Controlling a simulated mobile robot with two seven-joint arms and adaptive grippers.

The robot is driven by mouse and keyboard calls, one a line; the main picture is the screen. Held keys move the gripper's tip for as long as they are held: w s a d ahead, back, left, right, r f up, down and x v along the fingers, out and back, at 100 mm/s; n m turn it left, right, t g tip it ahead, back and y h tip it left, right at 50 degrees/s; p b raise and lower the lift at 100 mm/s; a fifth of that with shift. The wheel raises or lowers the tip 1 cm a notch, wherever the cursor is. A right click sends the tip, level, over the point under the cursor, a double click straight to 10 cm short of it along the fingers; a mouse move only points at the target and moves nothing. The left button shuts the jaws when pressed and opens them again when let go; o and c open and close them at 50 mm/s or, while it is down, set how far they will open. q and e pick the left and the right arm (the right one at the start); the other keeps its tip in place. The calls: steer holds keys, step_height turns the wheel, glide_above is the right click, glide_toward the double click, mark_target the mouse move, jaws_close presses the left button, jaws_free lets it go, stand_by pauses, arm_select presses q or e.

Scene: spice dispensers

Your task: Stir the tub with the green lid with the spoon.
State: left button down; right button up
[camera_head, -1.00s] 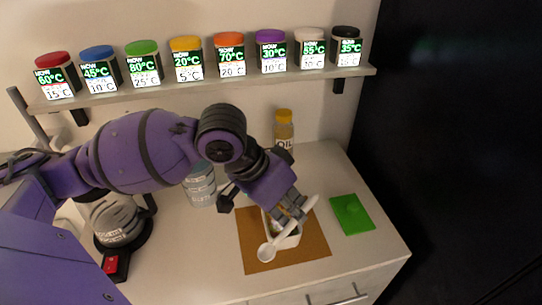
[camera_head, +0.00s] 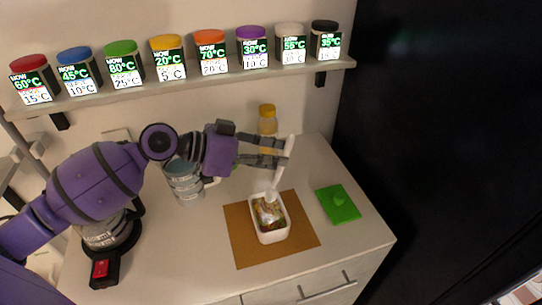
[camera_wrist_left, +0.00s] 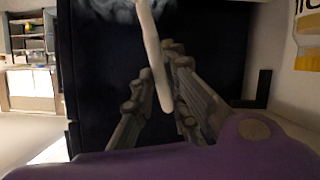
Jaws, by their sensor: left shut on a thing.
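The white tub (camera_head: 270,236) stands open on a brown mat (camera_head: 240,235), with mixed contents inside. Its green lid (camera_head: 338,203) lies apart on the counter to the right. My left gripper (camera_head: 284,152) is above and behind the tub, shut on the handle of the white spoon (camera_head: 279,176). The spoon is tilted steeply, bowl end down at the tub's far side. I cannot tell whether the bowl touches the contents. In the left wrist view the spoon (camera_wrist_left: 153,55) crosses between the gripper's fingers (camera_wrist_left: 165,110). My right gripper is not in view.
A grey mug-like container (camera_head: 184,185) and a kettle-like appliance (camera_head: 105,232) stand to the left. A shelf (camera_head: 200,82) above holds several spice dispensers. The counter's front right is clear.

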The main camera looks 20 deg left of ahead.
arm_select(q)
steer(key=f+b, duration=0.1)
steer(key=f, duration=0.1)
steer(key=s+f+b, duration=0.1)
steer(key=f, duration=0.2)
steer(key=f+b, duration=0.1)
steer(key=f, duration=0.2)
steer(key=shift+s+a, duration=0.15)
steer(key=shift+a, duration=0.15)
steer(key=shift+b, duration=0.3)
steer(key=shift+s+d, duration=0.1)
